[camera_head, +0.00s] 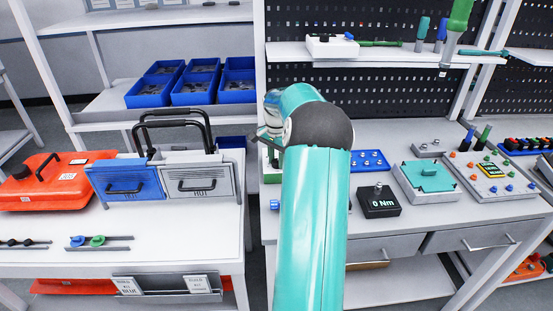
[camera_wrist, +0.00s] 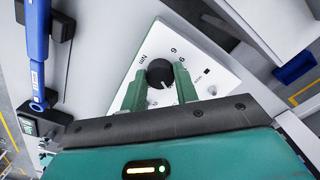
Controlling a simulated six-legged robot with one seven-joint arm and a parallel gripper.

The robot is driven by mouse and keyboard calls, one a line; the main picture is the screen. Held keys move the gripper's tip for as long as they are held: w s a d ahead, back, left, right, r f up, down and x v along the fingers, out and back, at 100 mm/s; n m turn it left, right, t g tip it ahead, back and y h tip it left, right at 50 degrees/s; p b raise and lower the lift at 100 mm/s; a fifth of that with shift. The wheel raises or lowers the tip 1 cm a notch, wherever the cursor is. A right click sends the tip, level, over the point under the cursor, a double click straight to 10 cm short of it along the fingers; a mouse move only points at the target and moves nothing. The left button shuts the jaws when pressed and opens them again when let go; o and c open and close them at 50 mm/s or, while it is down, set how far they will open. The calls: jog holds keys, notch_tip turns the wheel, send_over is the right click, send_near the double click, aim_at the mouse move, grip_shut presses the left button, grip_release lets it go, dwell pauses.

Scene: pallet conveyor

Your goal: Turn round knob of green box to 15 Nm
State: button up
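The green box (camera_wrist: 229,75) shows in the wrist view as a white top panel with printed numbers and an "Nm" mark. Its round black knob (camera_wrist: 159,73) sits near the panel's middle, with a white mark on its near side. My gripper (camera_wrist: 160,72) has its two green fingers on either side of the knob, apart from each other. Their tips look close to the knob's sides; contact is not clear. In the head view my arm hides most of the box, and only a green side strip (camera_head: 271,176) shows.
A black display (camera_head: 379,201) reading "0 Nm" stands on the bench, right of my arm. A blue tray (camera_head: 370,160) and a teal-topped box (camera_head: 428,178) stand nearby. A blue-handled tool (camera_wrist: 38,45) lies left of the box in the wrist view.

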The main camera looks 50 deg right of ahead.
aim_at(277, 161)
jog(key=shift+n, duration=0.4)
jog(key=shift+r+n, duration=0.1)
jog(key=shift+n, duration=2.5)
jog(key=o, duration=1)
notch_tip(277, 161, up, 14)
jog(key=shift+f, duration=0.15)
